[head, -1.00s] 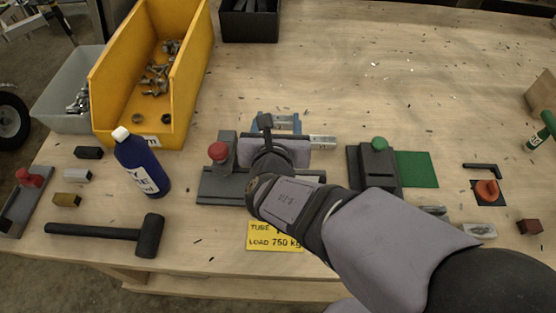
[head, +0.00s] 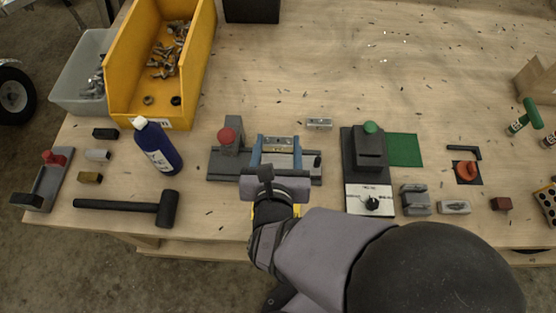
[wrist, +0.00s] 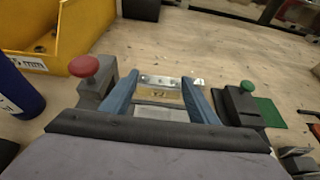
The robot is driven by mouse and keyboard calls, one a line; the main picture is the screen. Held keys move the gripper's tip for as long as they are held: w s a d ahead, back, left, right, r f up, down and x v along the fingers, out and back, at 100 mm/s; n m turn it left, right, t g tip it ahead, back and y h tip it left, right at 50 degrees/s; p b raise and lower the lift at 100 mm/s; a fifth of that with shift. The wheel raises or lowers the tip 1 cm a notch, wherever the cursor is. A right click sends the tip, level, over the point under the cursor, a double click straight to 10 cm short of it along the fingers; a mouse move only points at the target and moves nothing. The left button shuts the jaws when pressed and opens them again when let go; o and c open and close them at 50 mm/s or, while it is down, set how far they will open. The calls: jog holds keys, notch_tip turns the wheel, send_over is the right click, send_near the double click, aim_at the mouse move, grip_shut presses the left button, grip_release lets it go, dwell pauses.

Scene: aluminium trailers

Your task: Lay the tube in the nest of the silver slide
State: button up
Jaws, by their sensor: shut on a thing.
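My gripper (head: 276,144) has blue fingers and is shut on a silver piece (head: 278,145), which I take to be the tube. In the wrist view the tube (wrist: 158,95) lies crosswise between the fingers (wrist: 160,92). My gripper is over the right part of a dark base (head: 222,172) with a grey post and red knob (head: 228,135). Whether the tube touches anything below is unclear. A small silver block (head: 319,123) lies behind and right of my gripper. I cannot tell which part is the silver slide, and its nest is not clearly seen.
To the right stand a green-knobbed fixture (head: 370,150), a grey notched block (head: 415,200) and a silver piece (head: 455,207). A blue bottle (head: 157,147), a mallet (head: 130,207) and a yellow bin (head: 126,85) are on the left. The back middle is mostly clear.

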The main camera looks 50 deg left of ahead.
aim_at(278, 165)
jog(key=shift+f, duration=4.5)
jog(key=shift+f, duration=0.15)
jog(key=o, duration=1)
jog(key=shift+o, duration=0.2)
jog(key=shift+r, duration=0.2)
jog(key=shift+b+v, duration=0.4)
jog(key=shift+v, duration=1.55)
